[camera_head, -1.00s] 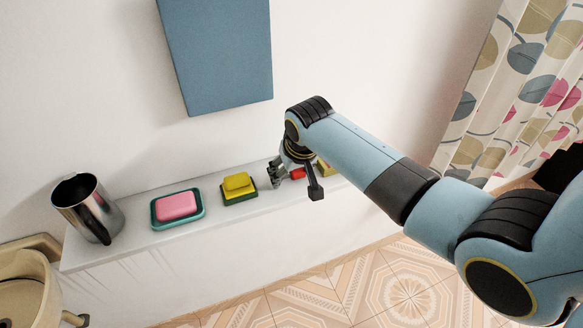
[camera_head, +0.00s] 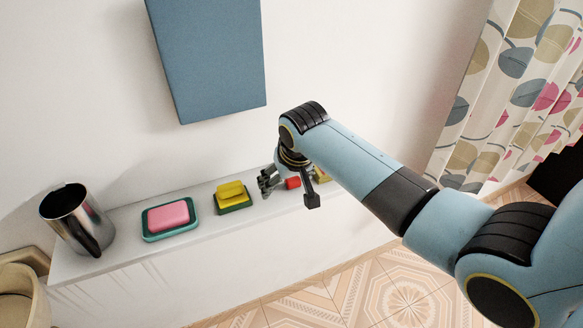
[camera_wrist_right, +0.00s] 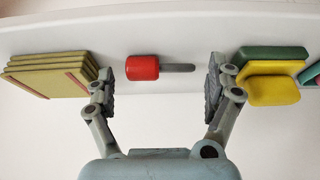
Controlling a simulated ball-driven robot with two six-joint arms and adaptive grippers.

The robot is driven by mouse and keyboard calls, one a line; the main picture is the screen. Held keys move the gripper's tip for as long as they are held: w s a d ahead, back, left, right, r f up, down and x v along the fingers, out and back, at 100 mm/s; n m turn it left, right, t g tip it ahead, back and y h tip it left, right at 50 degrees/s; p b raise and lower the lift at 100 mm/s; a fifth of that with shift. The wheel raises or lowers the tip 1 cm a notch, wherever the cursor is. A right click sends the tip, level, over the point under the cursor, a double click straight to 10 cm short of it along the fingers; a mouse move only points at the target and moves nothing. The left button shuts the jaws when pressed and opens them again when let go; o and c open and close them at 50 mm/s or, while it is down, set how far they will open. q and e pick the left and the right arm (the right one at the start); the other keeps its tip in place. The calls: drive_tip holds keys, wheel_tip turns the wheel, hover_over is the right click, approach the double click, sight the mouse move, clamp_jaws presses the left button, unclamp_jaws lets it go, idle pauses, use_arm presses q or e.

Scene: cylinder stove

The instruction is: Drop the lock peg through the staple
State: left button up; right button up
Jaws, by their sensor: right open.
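The lock peg (camera_wrist_right: 145,68) lies on the white shelf, with a red cylindrical head and a thin grey shaft pointing right in the right wrist view. In the head view its red head (camera_head: 293,183) shows beside the gripper fingers. My right gripper (camera_wrist_right: 157,90) is open, with one finger on each side of the peg; whether they touch it cannot be seen, and a gap shows on both sides. In the head view the right gripper (camera_head: 288,188) is low over the shelf. No staple is visible. My left gripper is not in view.
On the shelf (camera_head: 125,240) stand a steel jug (camera_head: 75,218), a pink soap (camera_head: 168,215) in a teal dish, and a yellow sponge (camera_head: 230,190) on a green base. Stacked yellowish tiles (camera_wrist_right: 50,75) lie just left of the gripper in the wrist view; the sponge (camera_wrist_right: 272,88) is close right.

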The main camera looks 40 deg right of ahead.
drive_tip(key=d+v, duration=0.1)
drive_tip(key=v, duration=0.9)
drive_tip(key=shift+a, duration=0.25)
drive_tip(key=s+f+g+b, duration=0.1)
drive_tip(key=s+f+b, duration=0.4)
drive_tip(key=f, duration=0.7)
drive_tip(key=s+f+g+b, duration=0.2)
drive_tip(key=s+f+b, duration=0.2)
drive_tip(key=s+f, duration=0.55)
drive_tip(key=s+f+g+b, duration=0.1)
drive_tip(key=s+f+b, duration=0.25)
drive_tip(key=f, duration=1.05)
drive_tip(key=s+f+n+b, duration=0.3)
drive_tip(key=s+f+b, duration=0.4)
drive_tip(key=s+f, duration=1.5)
drive_tip(key=shift+s+d+f+t, duration=0.35)
drive_tip(key=shift+s+d, duration=0.15)
drive_tip(key=shift+s, duration=0.8)
drive_tip(key=shift+b, duration=0.3)
